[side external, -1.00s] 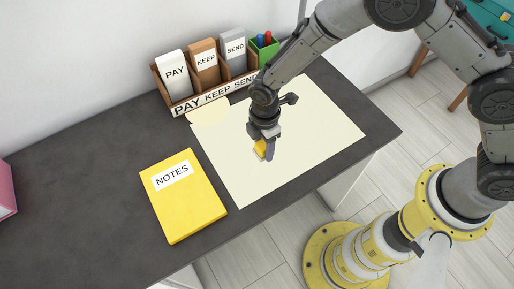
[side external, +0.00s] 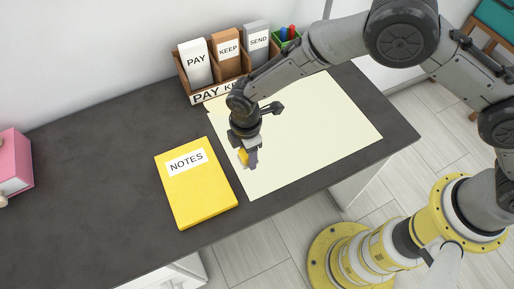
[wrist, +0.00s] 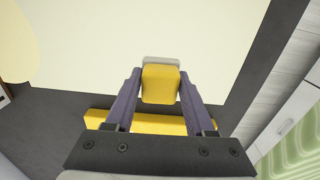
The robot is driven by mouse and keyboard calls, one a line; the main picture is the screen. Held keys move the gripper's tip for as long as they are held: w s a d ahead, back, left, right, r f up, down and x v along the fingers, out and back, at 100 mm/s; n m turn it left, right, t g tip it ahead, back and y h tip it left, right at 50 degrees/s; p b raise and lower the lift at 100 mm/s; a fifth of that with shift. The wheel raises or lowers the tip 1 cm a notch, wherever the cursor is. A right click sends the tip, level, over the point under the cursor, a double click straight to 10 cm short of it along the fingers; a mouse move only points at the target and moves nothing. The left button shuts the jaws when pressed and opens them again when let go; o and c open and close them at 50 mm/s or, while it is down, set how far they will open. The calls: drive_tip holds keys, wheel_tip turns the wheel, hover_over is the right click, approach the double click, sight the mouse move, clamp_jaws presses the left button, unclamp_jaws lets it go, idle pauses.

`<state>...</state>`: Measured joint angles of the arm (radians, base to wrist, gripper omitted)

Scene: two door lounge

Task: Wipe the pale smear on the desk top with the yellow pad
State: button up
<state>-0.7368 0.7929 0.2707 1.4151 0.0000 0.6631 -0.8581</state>
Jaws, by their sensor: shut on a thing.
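The yellow pad (wrist: 160,84), with a grey strip along its far side, is held between the two fingers of my gripper (side external: 249,160). The pad shows only as a small yellow patch in the side external view. My gripper is over the left edge of the cream sheet, beside the yellow notebook. I cannot tell whether the pad touches the surface. The pale smear (wrist: 14,42) is a rounded cream patch at the upper left of the wrist view, apart from the pad. In the side external view my arm hides most of it, in front of the organizer. The dark desk top (side external: 100,150) lies below.
The yellow NOTES notebook (side external: 197,190) lies close left of my gripper. A wooden organizer (side external: 212,92) with PAY, KEEP and SEND slots stands at the back. The cream sheet (side external: 320,125) covers the desk's right part. A pink box (side external: 12,165) is at far left.

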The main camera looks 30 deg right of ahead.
drive_tip(key=shift+a, duration=0.45)
drive_tip(key=shift+r, duration=4.1)
